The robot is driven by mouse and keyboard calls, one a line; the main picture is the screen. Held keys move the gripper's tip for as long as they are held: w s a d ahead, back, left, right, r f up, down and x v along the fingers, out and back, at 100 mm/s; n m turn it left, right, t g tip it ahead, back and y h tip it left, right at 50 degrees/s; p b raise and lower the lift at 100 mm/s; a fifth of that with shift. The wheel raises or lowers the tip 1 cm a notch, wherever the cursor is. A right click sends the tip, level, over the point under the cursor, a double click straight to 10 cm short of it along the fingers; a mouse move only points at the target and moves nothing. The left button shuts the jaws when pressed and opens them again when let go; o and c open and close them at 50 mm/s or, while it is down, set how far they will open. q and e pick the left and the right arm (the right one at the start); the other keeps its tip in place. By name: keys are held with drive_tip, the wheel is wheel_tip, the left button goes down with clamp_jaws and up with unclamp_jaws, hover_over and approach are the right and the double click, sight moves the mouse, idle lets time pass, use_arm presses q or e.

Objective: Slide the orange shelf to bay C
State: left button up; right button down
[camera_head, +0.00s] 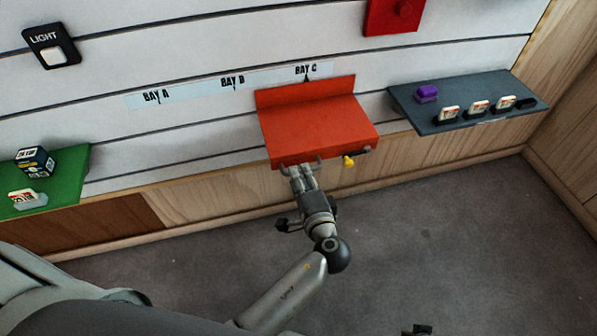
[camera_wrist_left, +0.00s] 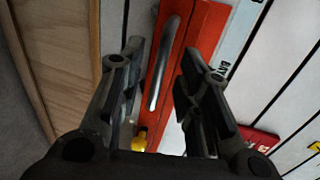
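The orange shelf (camera_head: 315,125) hangs on the slatted wall directly below the BAY C label (camera_head: 306,70). A small dark pointer on its back edge stands under that label. A grey bar handle runs along its front edge; it also shows in the left wrist view (camera_wrist_left: 165,62). My left gripper (camera_head: 300,168) is at the left part of this handle. In the left wrist view its fingers stand apart on either side of the bar, with gaps showing. A dark piece at the bottom edge of the head view may be part of my right gripper; its fingers cannot be made out.
A yellow knob (camera_head: 348,161) sits at the shelf's front edge. A dark grey shelf (camera_head: 445,98) with several small items is close on the right. A green shelf (camera_head: 70,175) is far left. The wall below BAY A (camera_head: 156,97) and BAY B (camera_head: 232,83) is clear.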

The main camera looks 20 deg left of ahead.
use_arm(q)
drive_tip(key=v, duration=0.4)
drive_tip(key=shift+s+d, duration=0.1)
drive_tip(key=shift+s, duration=0.05)
